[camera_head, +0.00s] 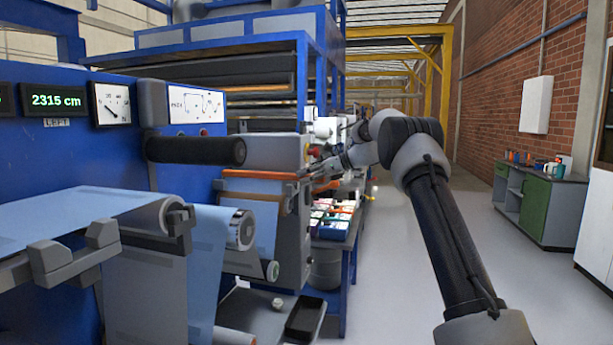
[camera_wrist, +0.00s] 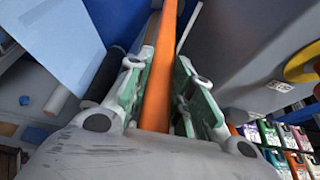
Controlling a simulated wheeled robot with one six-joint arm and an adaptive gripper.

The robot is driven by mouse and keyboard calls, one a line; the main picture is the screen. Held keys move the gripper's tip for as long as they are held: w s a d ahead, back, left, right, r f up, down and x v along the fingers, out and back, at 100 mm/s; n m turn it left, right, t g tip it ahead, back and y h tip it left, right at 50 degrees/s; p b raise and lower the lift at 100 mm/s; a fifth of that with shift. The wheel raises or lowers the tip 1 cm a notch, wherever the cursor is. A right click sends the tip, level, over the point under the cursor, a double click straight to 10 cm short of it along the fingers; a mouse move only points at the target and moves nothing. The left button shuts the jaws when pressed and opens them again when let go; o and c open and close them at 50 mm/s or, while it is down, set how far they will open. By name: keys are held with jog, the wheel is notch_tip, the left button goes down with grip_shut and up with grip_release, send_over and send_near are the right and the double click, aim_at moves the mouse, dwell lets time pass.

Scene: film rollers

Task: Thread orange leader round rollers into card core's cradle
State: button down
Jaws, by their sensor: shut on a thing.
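The orange leader (camera_head: 262,174) is a long straight strip beside the blue machine, below the black roller (camera_head: 205,150). In the wrist view the leader (camera_wrist: 160,85) runs up between my two green-padded fingers. My gripper (camera_wrist: 158,72) is shut on it. In the head view my gripper (camera_head: 322,172) is small and partly lost against the machine's end. Pale blue film (camera_head: 85,215) passes over the rollers at the left and hangs down. A roll with a silvery end (camera_head: 243,229) is below the black roller. I cannot make out the card core or its cradle for certain.
A blue bench (camera_head: 345,248) with several coloured boxes stands behind the machine's end. A grey bin (camera_head: 325,268) and a black tray (camera_head: 305,318) are low beside the machine. The floor (camera_head: 385,290) at the right is clear, up to a green-doored cabinet (camera_head: 535,213).

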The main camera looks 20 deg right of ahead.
jog(key=shift+f, duration=0.95)
jog(key=shift+f, duration=0.6)
jog(key=c, duration=1.2)
grip_release()
jog(key=shift+o, duration=0.2)
